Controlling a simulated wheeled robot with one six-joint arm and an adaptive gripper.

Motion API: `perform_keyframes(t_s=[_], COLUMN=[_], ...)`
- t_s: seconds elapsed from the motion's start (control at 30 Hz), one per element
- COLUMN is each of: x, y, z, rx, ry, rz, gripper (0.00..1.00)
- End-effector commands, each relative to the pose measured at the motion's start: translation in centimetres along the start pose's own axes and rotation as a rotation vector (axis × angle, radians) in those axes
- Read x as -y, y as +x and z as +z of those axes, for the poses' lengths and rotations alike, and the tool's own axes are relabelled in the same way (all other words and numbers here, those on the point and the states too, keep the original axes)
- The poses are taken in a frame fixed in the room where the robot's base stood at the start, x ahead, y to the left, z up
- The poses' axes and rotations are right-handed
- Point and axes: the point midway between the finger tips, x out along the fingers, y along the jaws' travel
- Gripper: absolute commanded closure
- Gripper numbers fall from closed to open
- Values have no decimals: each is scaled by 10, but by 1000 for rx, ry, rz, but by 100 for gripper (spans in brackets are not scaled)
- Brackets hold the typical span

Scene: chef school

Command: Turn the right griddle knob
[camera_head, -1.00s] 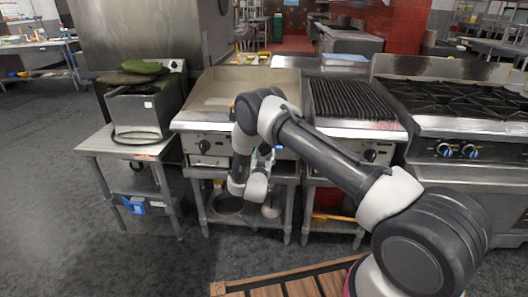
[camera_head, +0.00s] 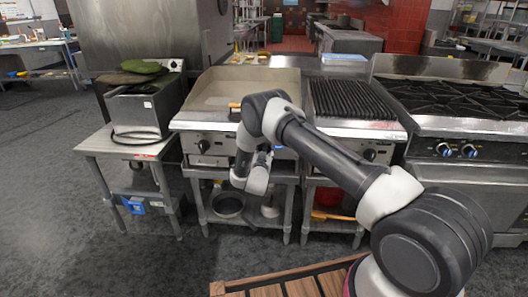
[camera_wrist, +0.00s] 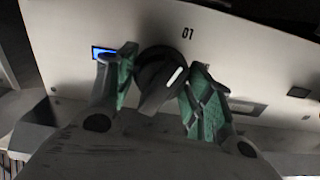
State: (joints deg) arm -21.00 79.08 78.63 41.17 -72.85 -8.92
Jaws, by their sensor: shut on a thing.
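The griddle (camera_head: 212,100) has a flat top and a front panel with a black knob (camera_head: 203,146) at its left. Its right knob is hidden behind my arm in the head view. In the wrist view, a black round knob (camera_wrist: 160,82) with a white pointer mark sits on a pale panel under the label "01". My gripper (camera_wrist: 166,88) has its two green-padded fingers on either side of this knob and is shut on it. The white pointer is tilted, its upper end leaning right. In the head view my fingers are mostly hidden behind my wrist.
A ribbed grill (camera_head: 350,99) with its own knob (camera_head: 370,154) stands right of the griddle. A stove (camera_head: 455,100) with blue-ringed knobs is further right. A fryer (camera_head: 140,108) on a steel table stands at left. The floor in front is open.

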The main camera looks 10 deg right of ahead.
Motion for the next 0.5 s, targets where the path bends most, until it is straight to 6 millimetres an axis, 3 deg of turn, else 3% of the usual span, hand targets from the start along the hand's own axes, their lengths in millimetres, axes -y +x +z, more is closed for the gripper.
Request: perform_keyframes(t_s=[0.27, 0.5], x=[-1, -1], y=[0, 0], z=[0, 0], rx=[0, 0], ry=[103, 297], rz=[1, 1], gripper=[72, 72])
